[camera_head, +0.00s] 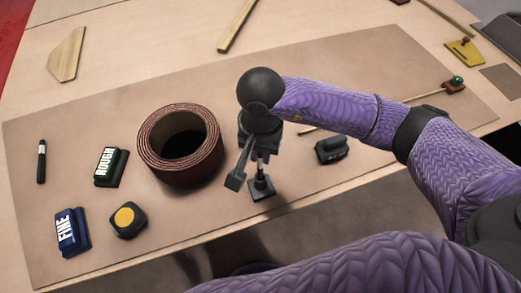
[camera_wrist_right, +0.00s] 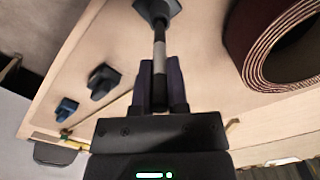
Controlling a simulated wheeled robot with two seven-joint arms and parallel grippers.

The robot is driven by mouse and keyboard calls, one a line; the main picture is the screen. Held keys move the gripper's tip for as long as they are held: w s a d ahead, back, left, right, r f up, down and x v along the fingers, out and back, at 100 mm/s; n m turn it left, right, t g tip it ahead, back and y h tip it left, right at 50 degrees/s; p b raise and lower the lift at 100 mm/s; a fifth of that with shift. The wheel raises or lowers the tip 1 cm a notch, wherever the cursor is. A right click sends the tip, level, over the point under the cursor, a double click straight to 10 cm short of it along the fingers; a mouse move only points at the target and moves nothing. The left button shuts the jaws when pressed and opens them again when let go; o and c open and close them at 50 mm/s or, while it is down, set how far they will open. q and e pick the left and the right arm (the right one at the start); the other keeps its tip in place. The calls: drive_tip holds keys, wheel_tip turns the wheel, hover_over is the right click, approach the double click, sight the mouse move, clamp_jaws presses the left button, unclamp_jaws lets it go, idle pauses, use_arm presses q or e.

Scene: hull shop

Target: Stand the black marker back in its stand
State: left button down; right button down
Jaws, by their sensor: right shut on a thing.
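My right gripper (camera_head: 258,160) is over the mat, just right of the brown roll. In the right wrist view its fingers (camera_wrist_right: 160,88) are shut on a slim black marker with a pale band (camera_wrist_right: 160,50). The marker's far end meets a small dark square-based stand (camera_wrist_right: 157,10). The stand also shows below the gripper in the head view (camera_head: 262,194). The marker looks about upright there; I cannot tell how deep it sits. A second slim black pen-like thing with a white band (camera_head: 41,161) is at the mat's left. My left gripper is out of view.
The brown abrasive roll (camera_head: 153,152) stands close left of the gripper. Blocks marked ROUGH (camera_head: 110,167) and FINE (camera_head: 70,232) and a yellow-dotted block (camera_head: 128,220) are farther left. A dark block (camera_head: 331,149) is to the right. The mat's upper middle is clear.

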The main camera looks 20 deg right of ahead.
drive_tip(key=shift+f+b, duration=1.05)
drive_tip(key=shift+b, duration=0.5)
idle(1.9)
drive_tip(key=c, duration=0.6)
unclamp_jaws()
drive_tip(key=shift+o, duration=0.2)
